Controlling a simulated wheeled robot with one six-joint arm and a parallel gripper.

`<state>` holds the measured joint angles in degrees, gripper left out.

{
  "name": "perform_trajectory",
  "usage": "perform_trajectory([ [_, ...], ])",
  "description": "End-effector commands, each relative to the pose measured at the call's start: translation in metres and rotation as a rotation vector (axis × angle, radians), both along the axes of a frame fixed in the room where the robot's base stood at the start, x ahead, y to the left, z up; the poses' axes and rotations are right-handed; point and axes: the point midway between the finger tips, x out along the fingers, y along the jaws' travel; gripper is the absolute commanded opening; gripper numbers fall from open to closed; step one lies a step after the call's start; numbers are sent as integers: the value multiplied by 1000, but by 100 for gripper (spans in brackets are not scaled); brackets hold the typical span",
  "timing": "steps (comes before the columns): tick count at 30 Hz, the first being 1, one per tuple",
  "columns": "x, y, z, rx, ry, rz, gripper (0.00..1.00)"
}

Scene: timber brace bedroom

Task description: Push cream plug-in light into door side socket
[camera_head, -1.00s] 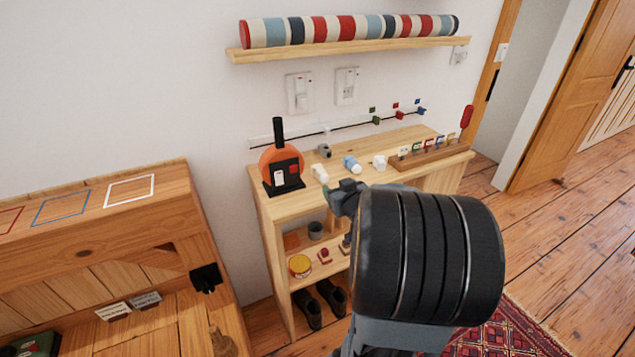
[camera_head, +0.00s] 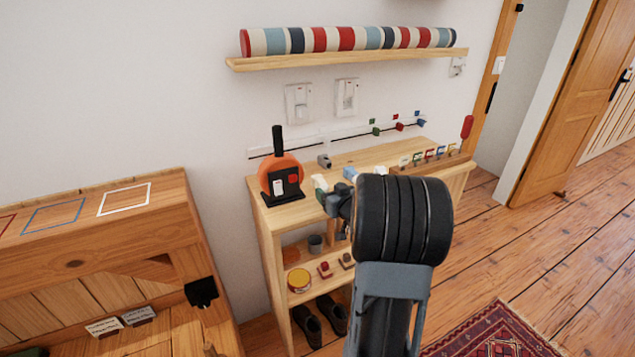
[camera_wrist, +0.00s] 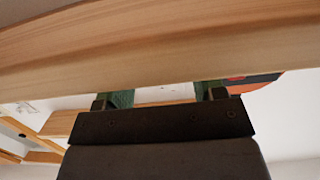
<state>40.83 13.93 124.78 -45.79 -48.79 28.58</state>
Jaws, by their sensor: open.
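A small cream plug-in light (camera_head: 320,182) lies on the top of the wooden shelf unit, right of the orange disc. My gripper (camera_head: 331,199) is open just in front of it, close to the top's front edge; contact cannot be told. In the wrist view the green-tipped fingers (camera_wrist: 163,96) stand apart, partly behind a wooden edge. A pale area shows between them, and I cannot tell whether it is the light. Two white wall sockets (camera_head: 299,104) and (camera_head: 346,98) are above the unit. Another white socket (camera_head: 457,67) is nearer the door.
A light blue piece (camera_head: 350,173) lies right of the cream light, close to my arm. An orange disc on a black stand (camera_head: 281,179) is at left. A striped roll (camera_head: 345,38) lies on the wall shelf (camera_head: 350,60). A rack with coloured tags (camera_head: 433,160) is at right.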

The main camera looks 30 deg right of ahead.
Motion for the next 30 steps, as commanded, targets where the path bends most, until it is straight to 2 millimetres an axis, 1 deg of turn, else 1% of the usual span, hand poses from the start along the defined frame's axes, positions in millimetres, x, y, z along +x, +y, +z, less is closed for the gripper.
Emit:
perform_trajectory([
  [6,29,-3,-2,0,1,2,63],
  [10,42,-6,-3,0,0,1,63],
  [14,48,-6,-4,0,1,1,63],
  [21,48,-7,-4,0,1,0,62],
  [30,48,-7,-4,0,1,0,34],
])
